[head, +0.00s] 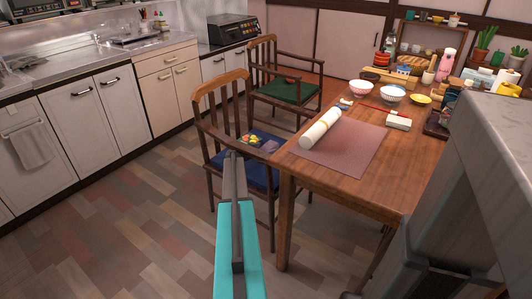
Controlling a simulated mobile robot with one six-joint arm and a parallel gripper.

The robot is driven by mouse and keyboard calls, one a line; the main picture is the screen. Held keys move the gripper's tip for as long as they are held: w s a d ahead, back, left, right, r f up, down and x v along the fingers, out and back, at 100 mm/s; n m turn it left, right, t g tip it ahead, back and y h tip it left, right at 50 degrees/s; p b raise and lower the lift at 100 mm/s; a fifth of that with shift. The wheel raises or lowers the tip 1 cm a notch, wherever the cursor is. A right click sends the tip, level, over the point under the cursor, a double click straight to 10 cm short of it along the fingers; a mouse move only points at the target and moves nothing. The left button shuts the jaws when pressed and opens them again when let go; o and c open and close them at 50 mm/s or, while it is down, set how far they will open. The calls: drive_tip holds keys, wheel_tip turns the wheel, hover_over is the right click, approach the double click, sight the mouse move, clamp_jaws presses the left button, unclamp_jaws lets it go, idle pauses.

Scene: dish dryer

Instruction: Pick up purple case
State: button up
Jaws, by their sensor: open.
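A small flat purplish item (269,146), which may be the purple case, lies on the blue seat of the nearer wooden chair (262,176). It is beside a small pack with colourful round shapes (250,140). It is small in the view, so I cannot be sure what it is. My gripper (234,157) reaches up from the bottom centre, grey at the tip with teal behind. It is open and holds nothing that I can see. Its tip appears just in front of the chair seat, and it hides part of the seat and chair frame.
A wooden table (400,192) stands right of the chair, with a mauve mat (345,157), a white roll (320,128), bowls and bottles. A second chair with a green seat (285,90) is behind. Kitchen cabinets (90,115) line the left. The floor (120,230) between is clear.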

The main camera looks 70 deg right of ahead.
drive_tip(key=shift+c, duration=0.2)
drive_tip(key=c, duration=1.1)
drive_tip(key=shift+w+a+r+b, duration=0.1)
drive_tip(key=shift+r+b, duration=0.1)
drive_tip(key=shift+b, duration=0.6)
drive_tip(key=shift+c, duration=0.2)
